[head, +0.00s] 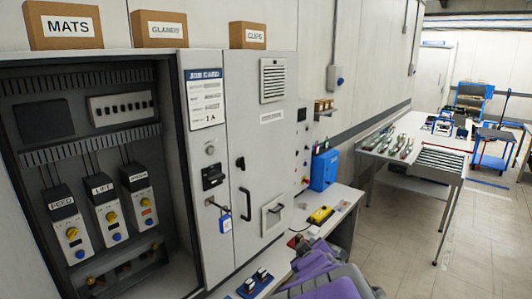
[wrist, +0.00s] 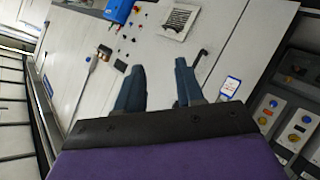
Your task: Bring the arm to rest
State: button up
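My gripper (wrist: 160,68) shows in the wrist view with its two dark blue fingers spread apart and nothing between them. It faces a grey-white cabinet front, which appears tilted in that view. My purple and grey arm (head: 335,287) is at the bottom of the head view, low beside the bench; the fingers cannot be made out there.
An open cabinet with switch units (head: 105,213) stands at left, with labelled boxes (head: 160,29) on top. A low bench (head: 335,215) carries a blue box (head: 324,170) and a yellow device (head: 320,215). A roller conveyor (head: 440,162) stands beyond. Floor at right (head: 470,260) is clear.

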jog(key=s+d+f+m+g+h, duration=0.1)
jog(key=s+d+f+m+g, duration=0.15)
jog(key=s, duration=0.45)
jog(key=s+d+f+m+g+h, duration=0.1)
jog(key=s+d+m+g+h, duration=0.2)
jog(key=s, duration=0.4)
jog(key=s+a+f+m+g+y, duration=0.1)
jog(key=s+g, duration=0.3)
jog(key=s, duration=0.9)
jog(key=s+a+f+m+g+y, duration=0.1)
jog(key=s+g, duration=0.4)
jog(key=s, duration=0.9)
jog(key=shift+s+a+y, duration=0.2)
jog(key=shift+a+y, duration=0.45)
jog(key=shift+y, duration=0.55)
jog(key=shift+d, duration=0.3)
jog(key=shift+a, duration=0.15)
jog(key=shift+c, duration=0.5)
